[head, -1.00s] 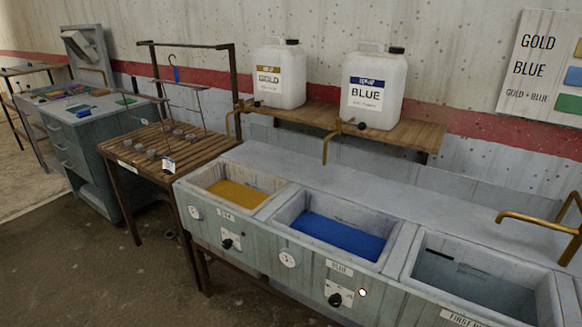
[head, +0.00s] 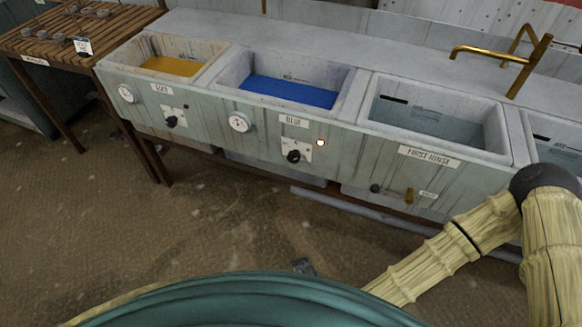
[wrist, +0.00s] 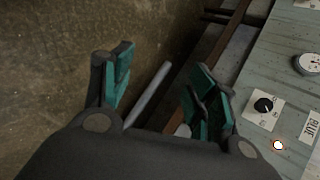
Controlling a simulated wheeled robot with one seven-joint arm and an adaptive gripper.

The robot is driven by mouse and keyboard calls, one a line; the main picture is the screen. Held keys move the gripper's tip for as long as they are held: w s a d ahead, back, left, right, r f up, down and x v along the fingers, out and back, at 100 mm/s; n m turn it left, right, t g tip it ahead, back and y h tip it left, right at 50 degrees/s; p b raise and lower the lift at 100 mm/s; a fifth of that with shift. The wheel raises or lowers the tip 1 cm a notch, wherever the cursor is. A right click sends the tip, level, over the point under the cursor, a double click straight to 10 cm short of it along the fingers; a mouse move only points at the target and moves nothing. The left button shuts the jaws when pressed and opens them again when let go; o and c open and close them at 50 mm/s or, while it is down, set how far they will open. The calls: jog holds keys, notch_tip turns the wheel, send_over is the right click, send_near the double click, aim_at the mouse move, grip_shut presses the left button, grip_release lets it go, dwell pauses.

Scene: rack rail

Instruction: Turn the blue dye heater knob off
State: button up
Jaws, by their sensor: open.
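The blue dye heater knob (head: 294,156) is a black knob on a white plate, on the front panel below the blue dye basin (head: 290,92). A small lamp (head: 320,142) right of it glows. The BLUE label (head: 293,121) is above the plate. In the wrist view the knob (wrist: 264,105) is at the right, with the glowing lamp (wrist: 278,145) below it. My gripper (wrist: 160,72) is open and empty, with teal finger pads. The knob lies to the right of the fingers, apart from them. The knob's exact setting is too small to read.
A similar black gold knob (head: 171,121) sits left, below the gold basin (head: 172,66). A round gauge (head: 239,122) is between the knobs. The first rinse basin (head: 430,119) is at right, with a brass tap (head: 505,58). A pale pipe (head: 370,204) runs low under the basins.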

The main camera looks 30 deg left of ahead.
jog(key=w+a+r+m+t+y+b, duration=0.1)
jog(key=a+m+t+b, duration=0.15)
jog(key=a, duration=0.35)
jog(key=w+a+r+m+t+y+b, duration=0.1)
jog(key=a+r+m, duration=0.15)
jog(key=a, duration=0.25)
jog(key=m+t+h+b, duration=0.7)
jog(key=m+t+b, duration=0.15)
jog(key=m, duration=1.15)
send_near(292, 160)
jog(key=x, duration=0.9)
jog(key=shift+w, duration=0.35)
jog(key=c, duration=1)
